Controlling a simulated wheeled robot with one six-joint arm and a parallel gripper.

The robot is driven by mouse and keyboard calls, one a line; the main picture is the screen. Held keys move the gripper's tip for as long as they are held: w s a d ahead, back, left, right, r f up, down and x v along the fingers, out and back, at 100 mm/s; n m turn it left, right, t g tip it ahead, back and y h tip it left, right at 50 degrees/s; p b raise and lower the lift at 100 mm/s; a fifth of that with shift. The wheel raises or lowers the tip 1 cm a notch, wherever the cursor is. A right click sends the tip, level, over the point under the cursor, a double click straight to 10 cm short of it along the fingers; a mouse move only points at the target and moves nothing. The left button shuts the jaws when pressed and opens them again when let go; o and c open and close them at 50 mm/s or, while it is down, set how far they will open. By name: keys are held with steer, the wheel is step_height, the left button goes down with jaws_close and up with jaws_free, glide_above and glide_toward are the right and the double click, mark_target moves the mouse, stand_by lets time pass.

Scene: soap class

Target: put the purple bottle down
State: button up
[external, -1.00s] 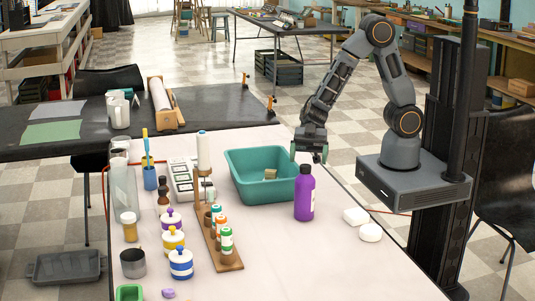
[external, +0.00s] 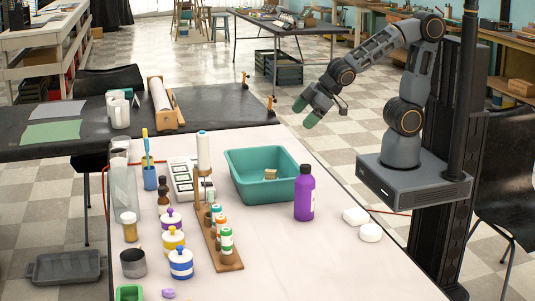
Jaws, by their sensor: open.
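The purple bottle (external: 304,197) stands upright on the pale table, just right of the teal tub's near right corner. It has a dark cap, and nothing holds it.
The teal tub (external: 238,187) holds a small tan block (external: 270,174). Two white soaps (external: 363,223) lie to the right of the bottle. A wooden rack (external: 220,254) with small bottles and several striped jars fill the left side. The table's front right is clear.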

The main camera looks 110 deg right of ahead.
steer(key=s+a+m+g+y, duration=0.1)
steer(key=s+a+g, duration=0.3)
steer(key=s, duration=0.6)
steer(key=shift+a+m+y, duration=0.2)
steer(key=shift+m+y, duration=0.1)
steer(key=shift+y, duration=0.4)
steer(key=shift+w, duration=0.1)
step_height(320, 180, up, 6)
steer(key=p, duration=0.5)
steer(key=shift+f, duration=0.2)
